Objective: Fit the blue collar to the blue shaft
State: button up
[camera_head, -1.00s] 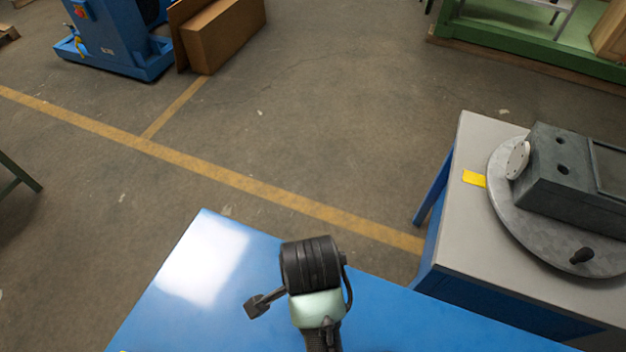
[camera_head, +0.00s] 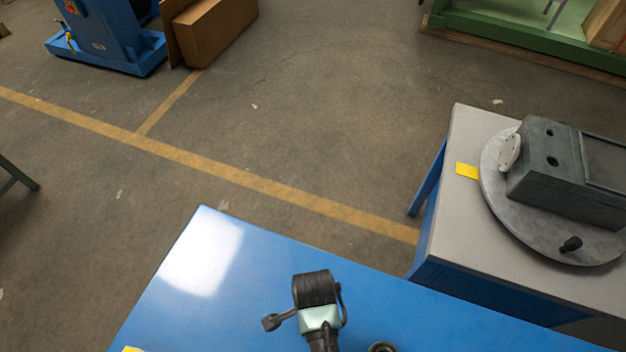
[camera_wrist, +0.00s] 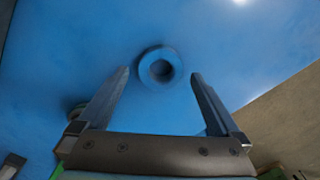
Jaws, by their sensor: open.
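The blue collar (camera_wrist: 160,68), a ring with a dark hole, lies on the blue tabletop in the wrist view. My gripper (camera_wrist: 160,75) is open and empty. Its two fingers point toward the collar, one to each side, with a gap on both sides. I cannot tell how high the fingers are above the table. In the head view my wrist is over the blue table, and the fingers are hidden. I cannot make out a blue shaft in either view.
The blue table (camera_head: 215,255) has clear room at its left. A dark ring (camera_head: 381,348) and a yellow piece (camera_head: 132,349) show at its near edge. A grey-topped bench (camera_head: 450,215) at right bears a round plate (camera_head: 520,235) with a grey-green housing (camera_head: 560,185).

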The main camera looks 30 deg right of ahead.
jog(key=shift+f, duration=1)
grip_shut()
